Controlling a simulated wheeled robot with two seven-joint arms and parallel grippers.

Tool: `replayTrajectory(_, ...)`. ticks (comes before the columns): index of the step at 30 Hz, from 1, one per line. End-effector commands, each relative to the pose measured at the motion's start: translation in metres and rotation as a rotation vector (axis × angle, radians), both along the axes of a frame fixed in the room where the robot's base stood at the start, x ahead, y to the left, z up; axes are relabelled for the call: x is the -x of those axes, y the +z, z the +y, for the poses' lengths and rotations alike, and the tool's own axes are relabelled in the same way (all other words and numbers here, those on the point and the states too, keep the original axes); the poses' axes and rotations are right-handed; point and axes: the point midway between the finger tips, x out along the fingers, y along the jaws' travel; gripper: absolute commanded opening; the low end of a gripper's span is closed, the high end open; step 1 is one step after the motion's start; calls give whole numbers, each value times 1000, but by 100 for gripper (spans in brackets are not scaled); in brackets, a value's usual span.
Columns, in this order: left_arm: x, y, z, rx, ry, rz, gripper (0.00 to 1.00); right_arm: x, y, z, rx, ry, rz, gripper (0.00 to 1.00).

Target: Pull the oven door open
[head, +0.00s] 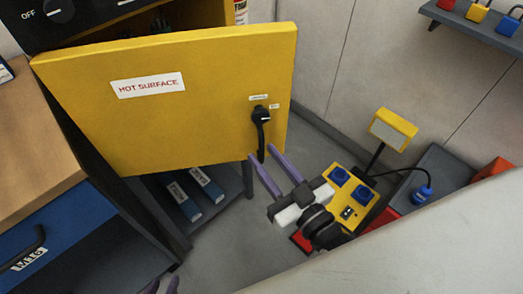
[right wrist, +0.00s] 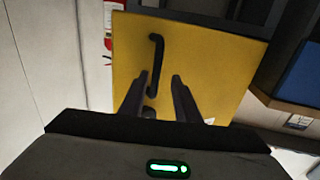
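The yellow oven door (head: 190,115), with a "HOT SURFACE" label, stands partly open, swung out from the dark oven body (head: 90,20). Its black handle (head: 261,132) is near the door's free right edge. The handle (right wrist: 155,58) also shows in the right wrist view. My right gripper (head: 262,156) is open just below and beside the handle, with its fingers pointing at the door. In the right wrist view, the handle's lower part shows between the fingers (right wrist: 160,77); contact cannot be told.
Blue binders (head: 192,195) lie on a low shelf under the door. A wooden-topped bench (head: 30,140) with a blue drawer (head: 45,245) is at left. A yellow control box (head: 352,197) on a stand is at right. Grey floor (head: 240,240) is clear between.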

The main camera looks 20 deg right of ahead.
Motion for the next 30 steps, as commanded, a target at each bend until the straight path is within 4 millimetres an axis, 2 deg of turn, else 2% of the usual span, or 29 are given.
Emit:
replayTrajectory(1,0,0,0,0,0,-1,31,12,-2,-2,1,1,4,29)
replayTrajectory(6,0,-1,-1,2,0,-2,31,45,-2,-8,1,0,4,29)
replayTrajectory(12,-1,-1,-1,2,0,-3,31,69,-1,-13,0,-1,1,29)
replayTrajectory(23,-1,0,-1,3,1,-2,31,75,0,-15,1,-1,-1,29)
replayTrajectory(25,-1,0,-1,2,0,-3,31,74,-2,-14,1,0,7,18)
replayTrajectory(28,-1,0,-1,3,1,-2,31,73,-25,-11,7,14,83,1)
replayTrajectory(30,-2,0,-1,2,2,-3,31,73,-57,-7,19,30,195,0)
